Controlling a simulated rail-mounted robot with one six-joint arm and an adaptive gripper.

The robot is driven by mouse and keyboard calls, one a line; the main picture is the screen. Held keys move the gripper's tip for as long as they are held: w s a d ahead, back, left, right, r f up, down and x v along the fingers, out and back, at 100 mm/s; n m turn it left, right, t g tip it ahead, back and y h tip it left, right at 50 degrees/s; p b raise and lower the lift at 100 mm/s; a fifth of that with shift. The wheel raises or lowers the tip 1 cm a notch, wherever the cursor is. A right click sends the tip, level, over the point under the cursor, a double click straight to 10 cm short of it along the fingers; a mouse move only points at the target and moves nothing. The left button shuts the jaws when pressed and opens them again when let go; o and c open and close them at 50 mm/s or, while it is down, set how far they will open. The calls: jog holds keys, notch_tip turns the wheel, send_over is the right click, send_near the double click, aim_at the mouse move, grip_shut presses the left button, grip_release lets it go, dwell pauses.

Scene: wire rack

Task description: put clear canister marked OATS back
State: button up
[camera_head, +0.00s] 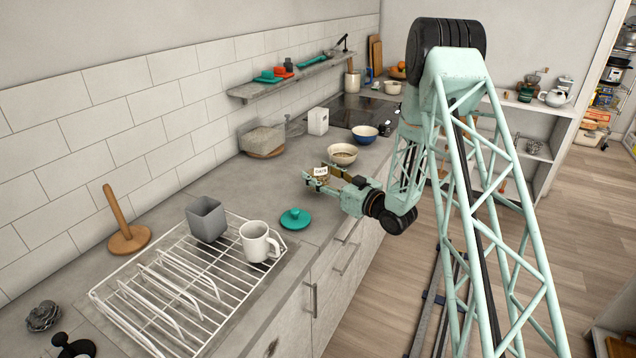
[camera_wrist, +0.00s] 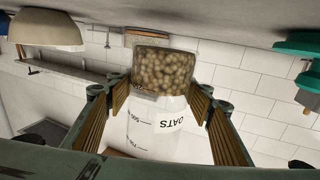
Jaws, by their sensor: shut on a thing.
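The clear canister with the white OATS label (camera_head: 321,171) is between the fingers of my gripper (camera_head: 314,181), over the front part of the counter. In the wrist view the canister (camera_wrist: 164,75) shows clear walls with measuring marks and a brown, grainy filling at its counter end. The wrist picture is upside down, so the canister looks about upright. My gripper (camera_wrist: 164,112) is shut on its sides, one finger on each side. I cannot tell whether its base touches the counter. A teal lid-like piece with a knob (camera_head: 296,218) lies on the counter nearby.
A cream bowl (camera_head: 342,154) with something in it stands just behind the canister; a blue bowl (camera_head: 364,134) is farther back. A white wire dish rack (camera_head: 150,290) with a grey cup (camera_head: 206,219) and white mug (camera_head: 259,242) is front left. A wall shelf (camera_head: 290,81) holds teal and red items.

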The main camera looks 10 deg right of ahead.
jog(key=shift+f, duration=0.1)
jog(key=shift+f+b, duration=0.3)
jog(key=shift+f, duration=1.3)
jog(key=shift+f, duration=0.15)
jog(key=o, duration=1)
jog(key=shift+p+v, duration=0.35)
jog(key=shift+v, duration=5.7)
jog(key=shift+a, duration=0.1)
